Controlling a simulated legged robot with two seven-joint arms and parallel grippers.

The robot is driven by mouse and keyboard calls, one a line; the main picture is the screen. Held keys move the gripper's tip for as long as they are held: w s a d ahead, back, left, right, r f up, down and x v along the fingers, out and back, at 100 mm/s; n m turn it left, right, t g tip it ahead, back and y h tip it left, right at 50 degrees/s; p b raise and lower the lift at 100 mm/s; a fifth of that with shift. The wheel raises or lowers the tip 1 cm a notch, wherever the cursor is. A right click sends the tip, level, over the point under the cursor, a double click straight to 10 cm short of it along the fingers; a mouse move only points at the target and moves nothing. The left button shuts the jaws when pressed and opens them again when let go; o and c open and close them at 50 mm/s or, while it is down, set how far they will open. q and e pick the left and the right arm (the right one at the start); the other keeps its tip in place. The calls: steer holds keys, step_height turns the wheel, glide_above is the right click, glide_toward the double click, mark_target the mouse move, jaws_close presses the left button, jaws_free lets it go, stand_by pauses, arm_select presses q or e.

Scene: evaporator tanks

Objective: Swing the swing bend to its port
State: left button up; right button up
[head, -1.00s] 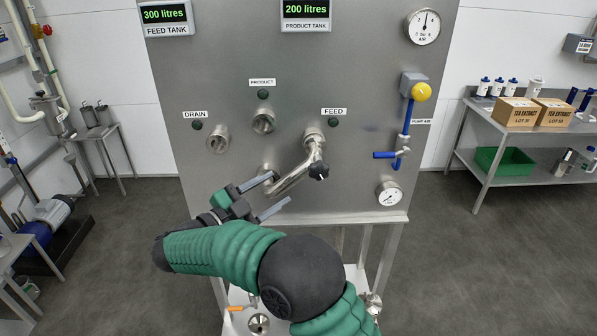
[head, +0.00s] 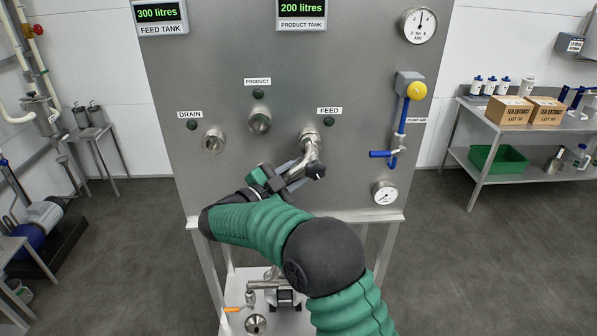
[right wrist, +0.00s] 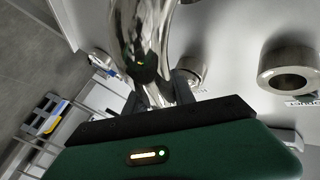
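The PRODUCT port (head: 260,121) and DRAIN port (head: 213,140) are uncovered. My right gripper (head: 300,172) is at the bend's lower stretch, its fingers on either side of the pipe. In the right wrist view, the bend (right wrist: 155,30) stands between the fingers (right wrist: 158,97), which look open; contact is unclear. The bend's lower joint is hidden.
A bench with boxes (head: 508,110) stands right. Open floor lies either side.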

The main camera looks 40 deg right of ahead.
jaws_close()
stand_by(1.0)
